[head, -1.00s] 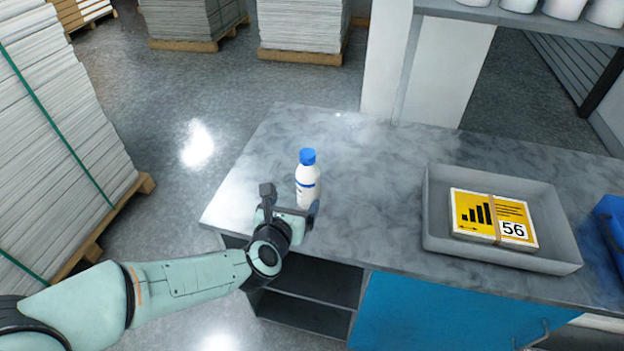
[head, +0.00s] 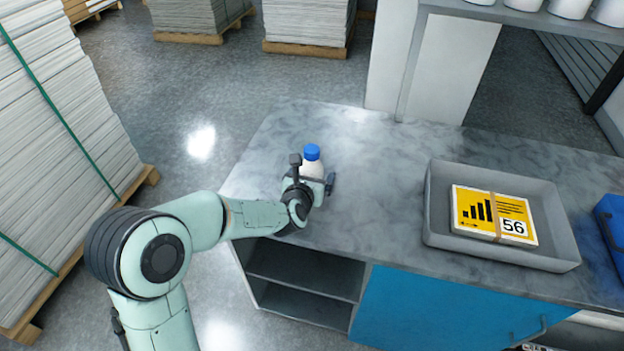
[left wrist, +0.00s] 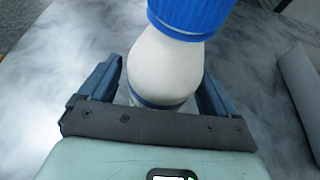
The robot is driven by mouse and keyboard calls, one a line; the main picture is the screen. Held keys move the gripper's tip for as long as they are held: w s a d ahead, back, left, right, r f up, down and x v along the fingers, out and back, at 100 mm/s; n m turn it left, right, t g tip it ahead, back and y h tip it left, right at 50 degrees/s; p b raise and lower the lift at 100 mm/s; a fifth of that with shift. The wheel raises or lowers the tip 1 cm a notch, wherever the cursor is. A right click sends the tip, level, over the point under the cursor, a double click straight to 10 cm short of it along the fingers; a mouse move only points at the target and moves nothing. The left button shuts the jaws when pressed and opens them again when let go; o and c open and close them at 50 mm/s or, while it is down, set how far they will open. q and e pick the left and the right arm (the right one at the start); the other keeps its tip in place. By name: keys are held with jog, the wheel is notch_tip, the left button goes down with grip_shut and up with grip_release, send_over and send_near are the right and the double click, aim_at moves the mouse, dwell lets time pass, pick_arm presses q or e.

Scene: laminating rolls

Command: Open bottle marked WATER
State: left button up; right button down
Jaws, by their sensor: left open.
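A white bottle (head: 313,169) with a blue cap (head: 312,152) stands upright on the grey counter (head: 375,205) near its left end. My left gripper (head: 314,178) is open, with its fingers on either side of the bottle. In the left wrist view the bottle's white shoulder (left wrist: 164,66) is between the two dark fingers (left wrist: 158,92), with gaps visible at both sides. The blue cap (left wrist: 192,14) is above the fingers and cut off by the top edge. The bottle's label is hidden, so I cannot read any marking. My right gripper is not in view.
A grey tray (head: 437,210) with a yellow banded stack (head: 495,214) marked 56 sits on the counter to the right. A blue container (head: 612,222) is at the right edge. The counter between bottle and tray is clear.

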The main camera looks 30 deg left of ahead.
aim_at(312, 147)
pick_arm(q)
jog(key=shift+c, duration=1)
jog(key=c, duration=1.4)
jog(key=shift+o, duration=0.2)
jog(key=shift+r, duration=0.15)
